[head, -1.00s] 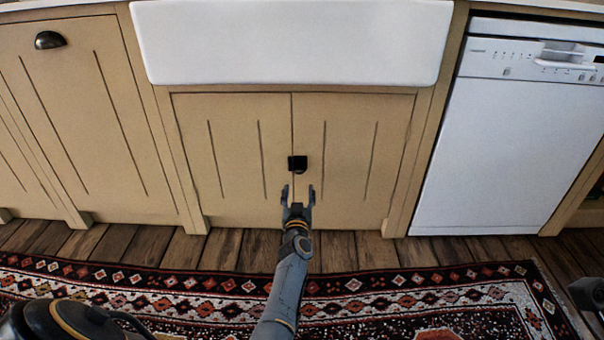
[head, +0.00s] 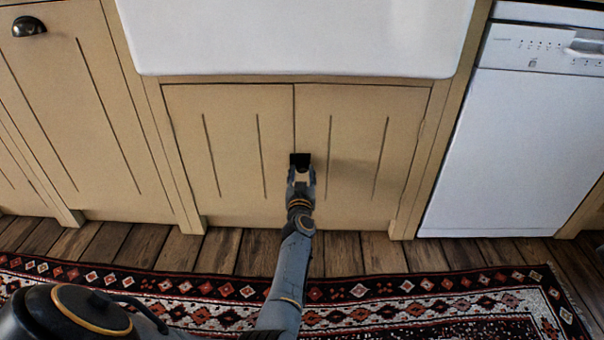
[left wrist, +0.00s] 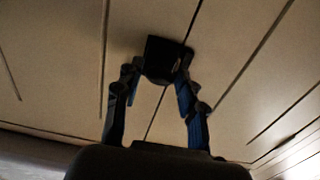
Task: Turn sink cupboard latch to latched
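The black latch (head: 300,160) sits on the seam between the two beige sink cupboard doors, under the white sink. Both doors, left (head: 230,150) and right (head: 362,150), look shut. My left gripper (head: 301,172) is at the lower edge of the latch, its arm coming up from below. In the left wrist view the latch (left wrist: 162,58) lies between the two fingertips of the open left gripper (left wrist: 158,72), one on each side. I cannot tell whether the fingers touch it. The latch's lower part is partly hidden by the gripper. My right gripper is not in view.
The white sink (head: 300,35) juts out above the doors. A white dishwasher (head: 510,140) stands at the right, and a drawer front with a dark cup handle (head: 28,26) at the left. A patterned rug (head: 400,310) covers the wooden floor in front.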

